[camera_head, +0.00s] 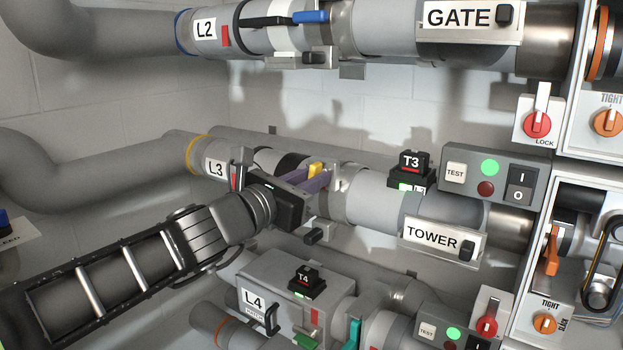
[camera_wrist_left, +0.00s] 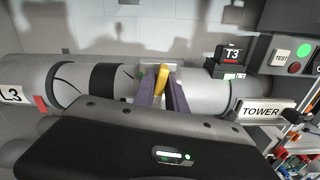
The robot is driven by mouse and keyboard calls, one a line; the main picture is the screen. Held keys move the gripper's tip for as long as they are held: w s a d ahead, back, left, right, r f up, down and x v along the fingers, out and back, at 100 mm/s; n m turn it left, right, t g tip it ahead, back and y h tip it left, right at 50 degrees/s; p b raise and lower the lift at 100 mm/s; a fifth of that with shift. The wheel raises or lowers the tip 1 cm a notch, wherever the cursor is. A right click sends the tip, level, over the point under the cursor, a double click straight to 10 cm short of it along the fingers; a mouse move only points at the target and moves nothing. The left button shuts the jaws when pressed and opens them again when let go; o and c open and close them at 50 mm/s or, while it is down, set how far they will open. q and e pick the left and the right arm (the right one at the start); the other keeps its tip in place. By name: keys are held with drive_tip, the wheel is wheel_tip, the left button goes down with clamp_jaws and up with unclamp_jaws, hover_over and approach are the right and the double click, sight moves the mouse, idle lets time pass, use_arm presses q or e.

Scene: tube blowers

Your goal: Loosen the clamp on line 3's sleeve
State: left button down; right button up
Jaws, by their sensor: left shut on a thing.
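Line 3's pipe, with its L3 label (camera_head: 216,168), runs across the middle of the head view. It also shows in the left wrist view with its label (camera_wrist_left: 11,95). On its sleeve is a clamp with a yellow lever (camera_head: 315,169), which stands upright in the wrist view (camera_wrist_left: 162,79). My left gripper (camera_head: 314,180) is at the clamp, its two purple fingers on either side of the yellow lever and shut on it. The fingertips also show in the wrist view (camera_wrist_left: 161,93). My gripper body hides the lower part of the sleeve. My right gripper is out of view.
Line 2 (camera_head: 380,28) runs above, with a blue lever (camera_head: 310,17). A T3 box (camera_head: 411,170) and a TOWER plate (camera_head: 433,238) sit right of the clamp. A test panel (camera_head: 493,178) stands further right. The L4 box (camera_head: 300,297) lies below my gripper.

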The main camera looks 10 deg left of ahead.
use_arm(q)
drive_tip(key=shift+n, duration=1.1)
drive_tip(key=c, duration=1.5)
unclamp_jaws()
drive_tip(key=shift+o, duration=0.2)
drive_tip(key=p+v, duration=0.1)
drive_tip(key=v, duration=0.7)
